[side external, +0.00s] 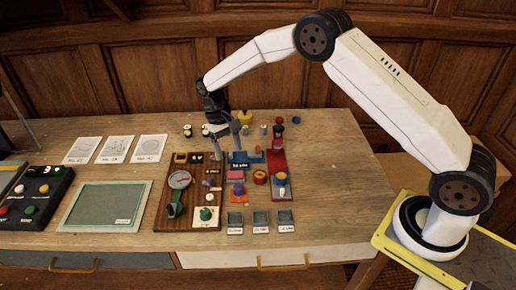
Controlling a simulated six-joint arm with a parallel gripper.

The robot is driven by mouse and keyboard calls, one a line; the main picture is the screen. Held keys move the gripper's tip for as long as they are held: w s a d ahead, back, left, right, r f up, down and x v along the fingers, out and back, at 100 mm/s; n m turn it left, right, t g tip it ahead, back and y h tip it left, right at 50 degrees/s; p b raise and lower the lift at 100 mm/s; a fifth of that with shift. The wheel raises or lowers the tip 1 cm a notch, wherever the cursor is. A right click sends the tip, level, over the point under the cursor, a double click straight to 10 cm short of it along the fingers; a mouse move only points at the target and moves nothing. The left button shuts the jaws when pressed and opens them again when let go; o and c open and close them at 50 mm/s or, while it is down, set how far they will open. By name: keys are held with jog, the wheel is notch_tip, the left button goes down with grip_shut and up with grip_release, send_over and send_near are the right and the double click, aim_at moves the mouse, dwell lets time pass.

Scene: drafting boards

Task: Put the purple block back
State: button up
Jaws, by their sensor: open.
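A small purple block (238,189) appears to sit on an orange piece in the middle of the table, just right of the brown wooden panel (162,216). It is too small to make out in detail. My gripper (228,152) points down above the far part of the work area, behind the purple block and apart from it. Its fingers are open, and I see nothing held between them. A blue piece (250,157) with a dark label lies close to the fingers, to their right. The fingers partly hide what is behind them.
A red board (278,163) with a red-and-black upright part stands to the right. Several grey square trays (235,218) with labels line the front. A green mat (105,207), a button box (32,198) and paper cards (117,149) lie left. The table's right side is clear.

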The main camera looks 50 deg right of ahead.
jog(key=s+d+r+t, duration=0.1)
jog(key=s+r+t, duration=0.1)
jog(key=s, duration=0.5)
jog(key=s+d+r+n+t, duration=0.1)
jog(key=s+d+r+t, duration=0.1)
jog(key=s, duration=0.6)
jog(key=s+d+r+t, duration=0.1)
jog(key=s+r+t, duration=0.1)
jog(key=s, duration=0.5)
jog(key=shift+s+d+r+n+t+h, duration=0.15)
jog(key=shift+d+r+n+t+h, duration=0.15)
jog(key=shift+r, duration=0.1)
